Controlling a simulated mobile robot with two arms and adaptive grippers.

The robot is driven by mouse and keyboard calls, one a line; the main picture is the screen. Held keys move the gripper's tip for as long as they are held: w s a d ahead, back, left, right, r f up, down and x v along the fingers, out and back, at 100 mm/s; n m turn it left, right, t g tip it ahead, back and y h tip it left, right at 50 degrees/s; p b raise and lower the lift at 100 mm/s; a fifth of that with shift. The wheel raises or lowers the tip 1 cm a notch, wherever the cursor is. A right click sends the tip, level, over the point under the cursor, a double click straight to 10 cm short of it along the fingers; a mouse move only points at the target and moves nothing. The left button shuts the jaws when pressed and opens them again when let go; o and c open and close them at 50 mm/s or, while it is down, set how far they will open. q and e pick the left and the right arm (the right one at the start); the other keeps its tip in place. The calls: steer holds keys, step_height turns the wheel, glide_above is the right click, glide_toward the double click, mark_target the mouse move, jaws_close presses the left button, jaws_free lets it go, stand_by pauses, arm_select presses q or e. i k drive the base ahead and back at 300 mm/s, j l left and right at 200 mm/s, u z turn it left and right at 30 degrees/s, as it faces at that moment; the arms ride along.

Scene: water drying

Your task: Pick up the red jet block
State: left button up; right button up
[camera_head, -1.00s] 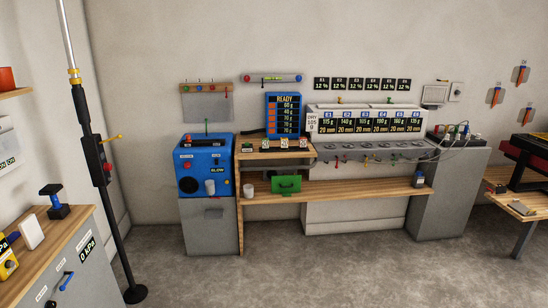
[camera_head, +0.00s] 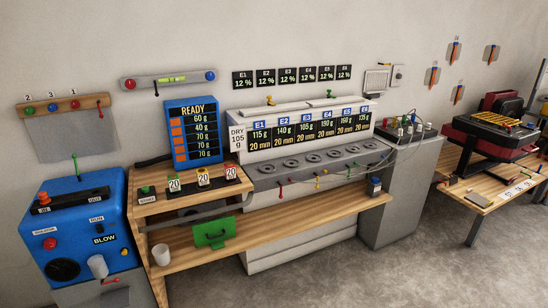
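No thing in view can be surely picked out as the red jet block. A small red part (camera_head: 111,281) shows at the front of the blue machine (camera_head: 86,225), low at the left; it is too small to tell what it is. Neither of my grippers is in view.
Open floor lies at lower right.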

mark_target(229, 170)
steer(key=i+l+z, duration=0.1)
steer(key=i, duration=0.45)
steer(key=i+l+z, duration=0.1)
steer(key=i, duration=0.5)
steer(key=i+l+u, duration=0.7)
steer(key=u, duration=0.15)
steer(key=i+l+u, duration=0.25)
steer(key=l, duration=0.2)
steer(key=l+u, duration=0.3)
steer(key=i+l+u, duration=0.1)
steer(key=l+u, duration=0.2)
steer(key=l, duration=0.15)
